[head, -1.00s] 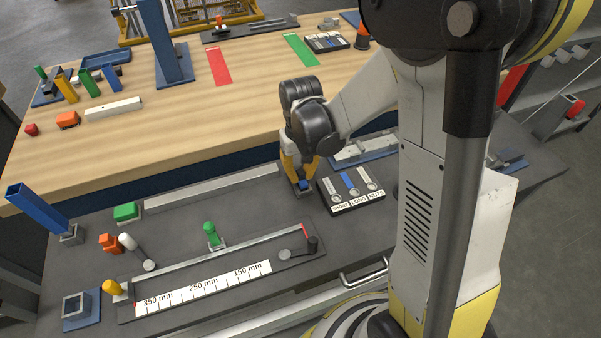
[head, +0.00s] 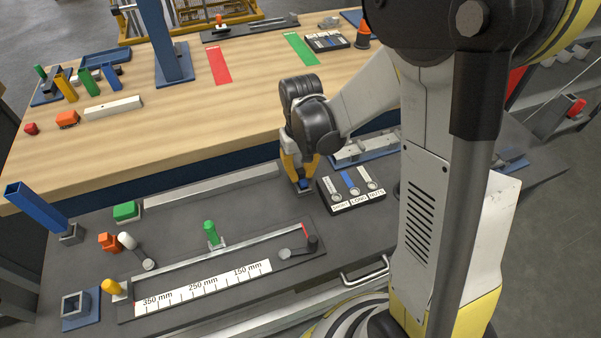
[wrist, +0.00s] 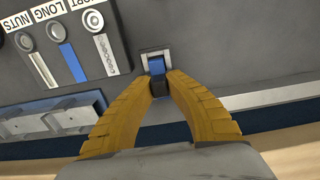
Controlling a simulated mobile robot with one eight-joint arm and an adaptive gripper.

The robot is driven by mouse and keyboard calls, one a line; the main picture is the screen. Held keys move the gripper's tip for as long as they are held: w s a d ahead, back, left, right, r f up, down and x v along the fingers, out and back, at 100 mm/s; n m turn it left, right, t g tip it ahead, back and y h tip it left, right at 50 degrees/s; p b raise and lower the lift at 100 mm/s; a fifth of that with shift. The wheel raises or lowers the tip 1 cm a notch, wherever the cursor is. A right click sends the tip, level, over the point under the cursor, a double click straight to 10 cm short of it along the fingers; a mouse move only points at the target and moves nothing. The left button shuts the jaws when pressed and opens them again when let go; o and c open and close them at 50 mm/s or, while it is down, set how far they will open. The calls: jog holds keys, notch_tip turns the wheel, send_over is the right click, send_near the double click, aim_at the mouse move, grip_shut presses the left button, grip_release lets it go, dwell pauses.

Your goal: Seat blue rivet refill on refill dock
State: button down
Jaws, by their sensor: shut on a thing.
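My gripper (head: 303,180) points down at the far middle of the dark bench, with its yellow fingers shut on a small blue block, the blue rivet refill (head: 304,185). In the wrist view the fingertips (wrist: 160,84) close on a dark part at the block's near end, and the blue face (wrist: 157,66) shows beyond them. A pale square holder (wrist: 153,53) frames the block; I cannot tell whether the block is down in it or just above. A blue plate with a square grey socket (head: 77,307), perhaps the refill dock, lies at the bench's front left, empty and far from my gripper.
A labelled black tray (head: 351,188) stands close right of my gripper. A slide rail with a green handle (head: 211,232) and millimetre scale lies in front. A tall blue tube (head: 36,208) leans at left, near a green block (head: 126,211). A wooden table (head: 180,125) lies behind.

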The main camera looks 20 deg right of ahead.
jog(key=shift+f+b, duration=0.6)
jog(key=shift+f, duration=0.05)
dwell(0.5)
jog(key=c, duration=0.8)
grip_release()
jog(key=shift+r, duration=0.1)
jog(key=shift+r+p, duration=2.65)
jog(key=shift+r, duration=0.8)
